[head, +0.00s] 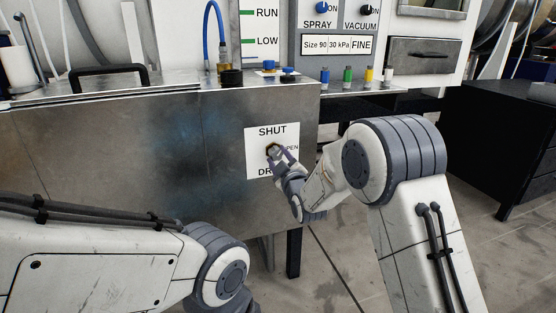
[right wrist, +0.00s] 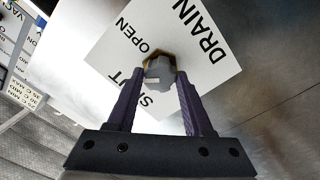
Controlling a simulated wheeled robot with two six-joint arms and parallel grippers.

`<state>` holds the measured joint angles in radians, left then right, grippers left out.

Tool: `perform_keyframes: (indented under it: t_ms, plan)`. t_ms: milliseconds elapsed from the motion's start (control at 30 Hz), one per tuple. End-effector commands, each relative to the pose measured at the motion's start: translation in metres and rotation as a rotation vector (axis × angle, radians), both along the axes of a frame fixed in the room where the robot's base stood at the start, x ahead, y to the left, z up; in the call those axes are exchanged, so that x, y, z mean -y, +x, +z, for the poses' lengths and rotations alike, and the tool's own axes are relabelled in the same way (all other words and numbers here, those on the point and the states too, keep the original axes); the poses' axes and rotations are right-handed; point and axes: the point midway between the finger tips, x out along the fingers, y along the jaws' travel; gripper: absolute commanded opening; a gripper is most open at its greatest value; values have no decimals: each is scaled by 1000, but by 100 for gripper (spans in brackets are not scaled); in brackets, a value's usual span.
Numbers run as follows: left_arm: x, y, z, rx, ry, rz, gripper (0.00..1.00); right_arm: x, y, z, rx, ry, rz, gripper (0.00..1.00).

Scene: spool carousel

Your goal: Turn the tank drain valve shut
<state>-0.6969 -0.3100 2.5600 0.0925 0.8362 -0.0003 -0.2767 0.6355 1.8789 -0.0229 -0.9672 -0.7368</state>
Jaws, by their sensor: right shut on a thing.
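The drain valve (head: 271,149) sits on the front face of the steel tank (head: 130,140), in the middle of a white label (head: 257,133). The label reads SHUT at the top, OPEN at the right and DRAIN at the bottom. In the right wrist view the valve is a grey faceted knob (right wrist: 160,72) with a brass-coloured rim behind it. My right gripper (head: 280,156) is shut on the knob, one purple finger on each side. Which word the valve points at I cannot tell. My left arm shows at lower left, but its gripper is out of view.
A blue hose (head: 207,32) rises from a brass fitting on the tank top. A black cabinet (head: 505,140) stands at the right. The floor before the tank is clear.

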Motion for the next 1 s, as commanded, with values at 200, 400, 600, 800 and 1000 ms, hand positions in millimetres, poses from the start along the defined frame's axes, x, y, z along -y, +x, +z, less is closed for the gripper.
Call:
perform_keyframes:
  t_ms: [200, 400, 600, 800, 1000]
  plan:
    - [0, 0, -4, 0, 0, 0, 50, 0, 0, -1, 64, -197, 1, 0]
    - [0, 0, -7, 0, 0, 0, 50, 0, 0, -1, 118, -364, 2, 0]
    - [0, 0, -10, 0, 0, 0, 50, -1, 0, -1, 161, -499, 2, 0]
    - [0, 0, -11, 0, 0, 0, 50, -1, -1, -1, 191, -589, 3, 0]
    - [0, 0, -12, 0, 0, 0, 50, -1, -1, -1, 206, -634, 4, 0]
